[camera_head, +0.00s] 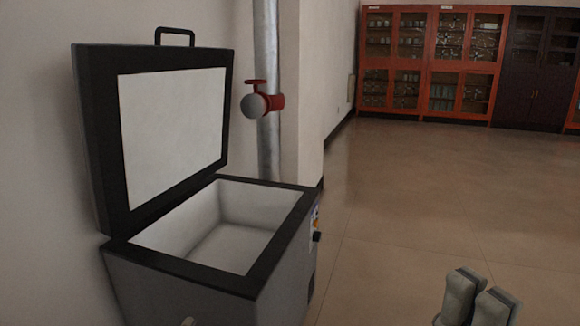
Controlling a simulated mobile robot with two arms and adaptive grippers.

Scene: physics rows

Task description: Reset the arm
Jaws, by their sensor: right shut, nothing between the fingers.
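My right gripper (479,291) shows at the bottom right edge, with its two fingers upright and close together. It is shut and holds nothing. It is over the tiled floor, to the right of the open freezer box and apart from it. The rest of the right arm is out of the picture.
A grey chest freezer (190,289) stands at the left by the wall, its black-framed lid (172,126) raised and its inside empty. A pipe with a red valve (262,100) rises behind it. Orange cabinets (430,62) and a dark cabinet (535,70) line the far wall. The floor (430,190) between is clear.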

